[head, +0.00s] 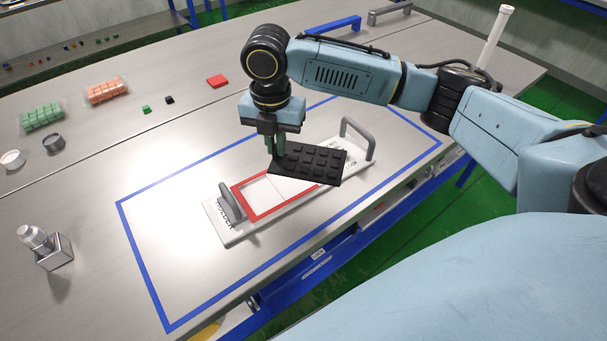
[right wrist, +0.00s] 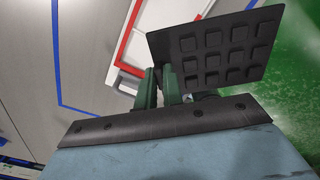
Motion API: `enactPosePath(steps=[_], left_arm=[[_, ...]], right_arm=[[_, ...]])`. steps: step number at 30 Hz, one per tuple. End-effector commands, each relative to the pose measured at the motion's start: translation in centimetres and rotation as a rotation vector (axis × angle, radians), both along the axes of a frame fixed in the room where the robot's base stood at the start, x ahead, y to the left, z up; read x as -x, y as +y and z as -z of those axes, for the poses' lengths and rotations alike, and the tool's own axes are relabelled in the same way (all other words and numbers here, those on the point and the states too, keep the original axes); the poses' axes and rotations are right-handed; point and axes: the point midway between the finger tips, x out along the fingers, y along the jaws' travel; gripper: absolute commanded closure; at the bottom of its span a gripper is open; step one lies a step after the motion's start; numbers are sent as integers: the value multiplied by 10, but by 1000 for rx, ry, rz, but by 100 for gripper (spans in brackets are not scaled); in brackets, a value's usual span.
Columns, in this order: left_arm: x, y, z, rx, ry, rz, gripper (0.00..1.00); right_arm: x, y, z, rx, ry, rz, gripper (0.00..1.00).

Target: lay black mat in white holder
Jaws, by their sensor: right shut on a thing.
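The black mat (head: 312,163), a thin sheet with rows of raised squares, is held by my right gripper (head: 276,150) at its left edge. It hangs tilted above the white holder (head: 235,236) and hides part of its right half. In the right wrist view the mat (right wrist: 215,50) extends from between the green fingers (right wrist: 162,85). The holder has a red rectangular frame (head: 262,215) and a grey handle at each end. It lies on the table inside a blue taped outline. In the right wrist view, part of the holder (right wrist: 122,78) shows left of the mat. My left gripper is not in view.
A metal block with a knob (head: 55,252) stands at the left.

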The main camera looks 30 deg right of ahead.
Motion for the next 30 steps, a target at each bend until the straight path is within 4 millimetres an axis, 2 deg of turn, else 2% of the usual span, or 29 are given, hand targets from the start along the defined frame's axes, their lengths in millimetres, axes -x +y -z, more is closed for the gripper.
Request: enactPosePath(steps=[6,12,19,25,30], left_arm=[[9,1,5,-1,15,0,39],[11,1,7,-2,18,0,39],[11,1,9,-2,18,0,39],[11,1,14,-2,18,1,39],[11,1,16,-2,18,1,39]], right_arm=[[-7,-4,10,3,-2,-450,100],[-11,-7,16,3,-3,-730,100],[-12,-8,26,4,0,-838,100],[-12,-8,59,3,0,-838,100],[-12,-8,75,4,-2,-839,100]])
